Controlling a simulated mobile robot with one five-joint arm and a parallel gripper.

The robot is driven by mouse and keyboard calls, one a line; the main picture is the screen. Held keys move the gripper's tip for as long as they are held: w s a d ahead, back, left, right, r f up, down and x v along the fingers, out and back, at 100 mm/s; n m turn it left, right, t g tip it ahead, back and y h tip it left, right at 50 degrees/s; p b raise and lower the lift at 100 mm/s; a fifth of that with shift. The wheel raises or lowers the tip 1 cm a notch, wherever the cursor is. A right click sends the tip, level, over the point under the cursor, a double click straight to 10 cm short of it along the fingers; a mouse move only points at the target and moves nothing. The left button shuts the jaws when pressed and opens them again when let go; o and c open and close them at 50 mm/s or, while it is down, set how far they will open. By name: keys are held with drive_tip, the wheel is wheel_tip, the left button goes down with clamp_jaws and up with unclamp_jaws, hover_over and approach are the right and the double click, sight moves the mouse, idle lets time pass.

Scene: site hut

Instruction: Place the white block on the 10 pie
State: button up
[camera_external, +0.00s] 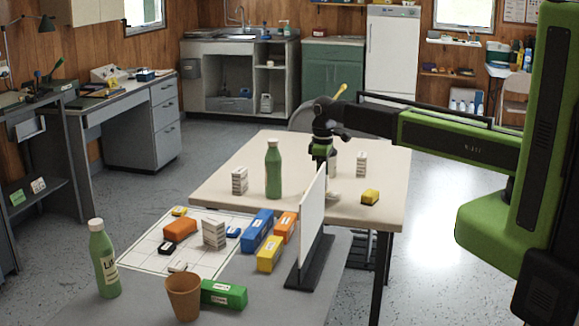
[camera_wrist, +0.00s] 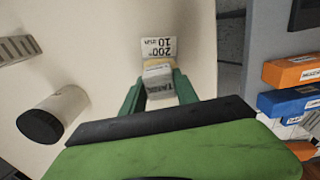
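A small white-grey block (camera_wrist: 159,88) with dark print sits between my gripper's green fingers in the wrist view, and the fingers look closed on its sides. Just past it is a beige edge and a white label (camera_wrist: 158,47), printed upside down with "200" and "10"; I take this as the 10 piece. I cannot tell whether the block touches it. In the external view my gripper (camera_external: 323,172) points down over the beige table (camera_external: 225,197), partly behind a white upright panel (camera_external: 308,222). The held block is not clear there.
A green bottle (camera_external: 273,172), white boxes (camera_external: 239,181) (camera_external: 361,164) and a yellow block (camera_external: 370,197) stand on the table. A white cylinder with a dark end (camera_wrist: 52,114) is left of my gripper. The front table holds coloured blocks, a brown cup (camera_external: 183,298) and another bottle (camera_external: 103,262).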

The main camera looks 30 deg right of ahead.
drive_tip(key=o, duration=0.5)
drive_tip(key=shift+c, duration=0.2)
drive_tip(key=shift+r, duration=0.1)
wheel_tip(320, 180, up, 12)
drive_tip(key=p, duration=1.2)
drive_tip(key=s+d+m, duration=0.4)
drive_tip(key=s+d, duration=0.1)
drive_tip(key=d, duration=0.6)
drive_tip(key=s+d+m, duration=0.5)
drive_tip(key=d, duration=0.6)
drive_tip(key=shift+s+d, duration=0.25)
drive_tip(key=shift+d, duration=0.05)
